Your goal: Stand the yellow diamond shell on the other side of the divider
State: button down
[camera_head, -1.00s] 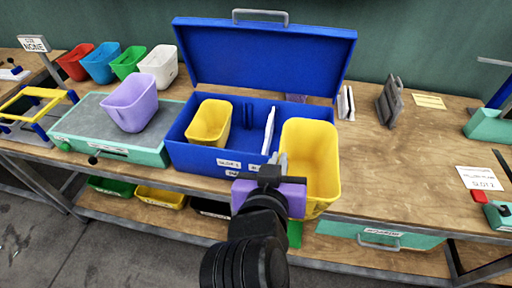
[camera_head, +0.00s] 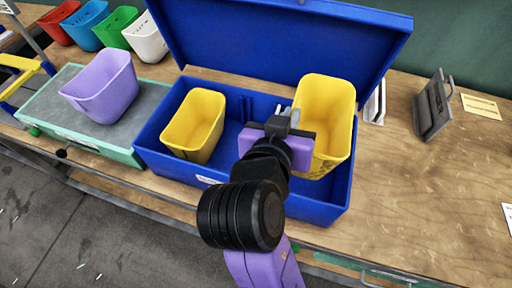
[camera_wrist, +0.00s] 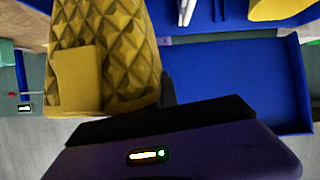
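The yellow diamond shell (camera_head: 328,110) is upright over the right part of the blue case (camera_head: 262,208). The wrist view shows the diamond pattern on its wall and a plain patch (camera_wrist: 78,80). My gripper (camera_head: 290,117) is shut on its left wall; one dark finger (camera_wrist: 168,90) shows beside the shell in the wrist view. I cannot tell whether the shell's base touches the case floor. Another yellow shell (camera_head: 194,125) stands in the left part of the case. The divider is mostly hidden behind my gripper in the head view.
The open blue lid (camera_head: 280,40) rises behind the case. A lilac shell (camera_head: 104,86) stands on the grey-topped press at left, with white (camera_head: 146,38), green, blue and red shells behind. A dark grey bracket (camera_head: 432,105) stands at right.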

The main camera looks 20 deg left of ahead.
notch_tip(320, 180, down, 11)
jog(key=shift+w, duration=0.4)
